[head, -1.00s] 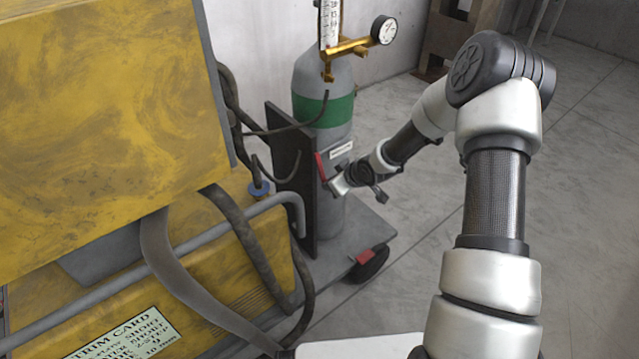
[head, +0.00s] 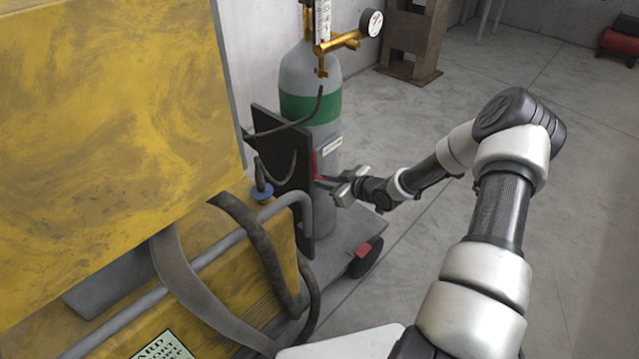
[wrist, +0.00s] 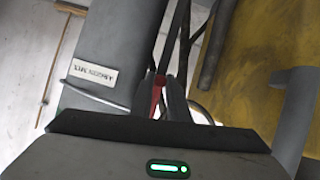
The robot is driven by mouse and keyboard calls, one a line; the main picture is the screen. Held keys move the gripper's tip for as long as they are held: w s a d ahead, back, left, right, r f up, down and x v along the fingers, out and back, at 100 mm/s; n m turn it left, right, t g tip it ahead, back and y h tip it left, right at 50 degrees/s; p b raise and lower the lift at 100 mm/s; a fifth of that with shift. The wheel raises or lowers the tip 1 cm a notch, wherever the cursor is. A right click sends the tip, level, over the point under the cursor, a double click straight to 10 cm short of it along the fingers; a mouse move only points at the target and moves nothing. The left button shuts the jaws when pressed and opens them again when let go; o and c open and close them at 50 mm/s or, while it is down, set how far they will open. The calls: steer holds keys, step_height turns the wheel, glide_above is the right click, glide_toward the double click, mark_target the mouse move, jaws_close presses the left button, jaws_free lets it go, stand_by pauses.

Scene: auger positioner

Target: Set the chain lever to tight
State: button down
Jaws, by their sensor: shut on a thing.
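The red chain lever (head: 315,164) is at the side of the grey gas cylinder with the green band (head: 309,108), beside a dark upright plate (head: 283,165). My gripper (head: 323,180) reaches in from the right, with its fingertips at the lever's lower end. In the wrist view, the red lever (wrist: 157,93) shows at my fingertips (wrist: 166,88), and my gripper is shut on it. The fingers hide part of the lever. The chain itself is too small to make out.
A yellow machine (head: 110,120) with hoses and a grey rail (head: 215,252) fills the left. The cylinder stands on a wheeled cart (head: 345,235). A gauge (head: 371,23) sticks out above. Open concrete floor lies to the right.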

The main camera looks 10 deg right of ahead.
steer(key=shift+w+a+f, duration=0.15)
stand_by(0.6)
steer(key=c, duration=1.7)
jaws_free()
steer(key=p+v, duration=0.1)
steer(key=v, duration=0.4)
steer(key=p+v, duration=0.1)
steer(key=v, duration=0.5)
steer(key=p+v, duration=0.1)
steer(key=v, duration=0.5)
steer(key=shift+s+d+f+p, duration=0.25)
steer(key=shift+d+f+p, duration=0.05)
steer(key=shift+f+p, duration=0.05)
